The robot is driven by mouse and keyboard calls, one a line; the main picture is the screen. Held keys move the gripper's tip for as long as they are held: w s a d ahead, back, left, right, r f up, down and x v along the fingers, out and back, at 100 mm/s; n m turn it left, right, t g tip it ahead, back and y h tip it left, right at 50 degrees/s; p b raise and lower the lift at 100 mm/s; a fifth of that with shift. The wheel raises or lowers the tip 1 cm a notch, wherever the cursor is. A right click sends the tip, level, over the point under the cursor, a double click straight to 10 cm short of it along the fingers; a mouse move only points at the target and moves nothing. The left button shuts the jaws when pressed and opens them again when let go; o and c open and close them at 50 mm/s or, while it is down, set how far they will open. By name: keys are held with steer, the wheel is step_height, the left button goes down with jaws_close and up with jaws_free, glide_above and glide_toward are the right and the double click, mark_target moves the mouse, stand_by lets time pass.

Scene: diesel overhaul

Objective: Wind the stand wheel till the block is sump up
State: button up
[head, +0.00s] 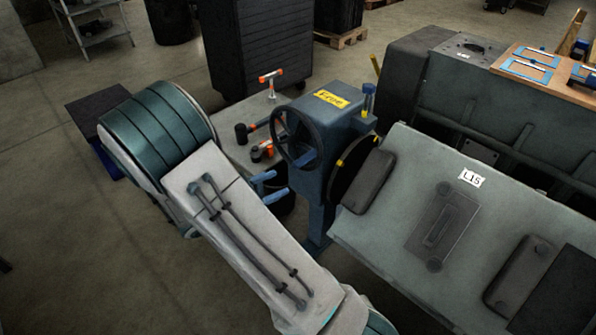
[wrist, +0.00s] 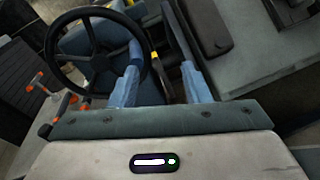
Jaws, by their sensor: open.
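The stand wheel (head: 297,137), a dark spoked handwheel, is on the left side of the blue stand head (head: 345,112). That head carries a yellow "Free" label. The wheel also shows at upper left in the wrist view (wrist: 51,62). The grey-green block (head: 425,175), labelled L15, is at right beside a dark round plate (head: 352,172) with yellow marks. Its large face with covers is tilted. My gripper (head: 269,187) is open, its blue fingers just below the wheel. In the wrist view the fingers (wrist: 161,75) appear apart and empty, the left one overlapping the rim; contact is unclear.
A grey bench (head: 235,150) with a hammer and orange-ended tools is behind my arm. A black cabinet (head: 255,45) stands behind it. A wooden board with blue-framed items (head: 530,65) is at upper right.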

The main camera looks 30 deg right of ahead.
mark_target(294, 166)
step_height(294, 166, down, 3)
steer(key=w+a+n+t+h, duration=0.1)
steer(key=w+a+n+t, duration=0.1)
steer(key=w+n+t, duration=0.1)
steer(key=x, duration=1.3)
steer(key=shift+s+d, duration=0.1)
steer(key=shift+d, duration=0.25)
steer(key=shift+p, duration=0.3)
jaws_close()
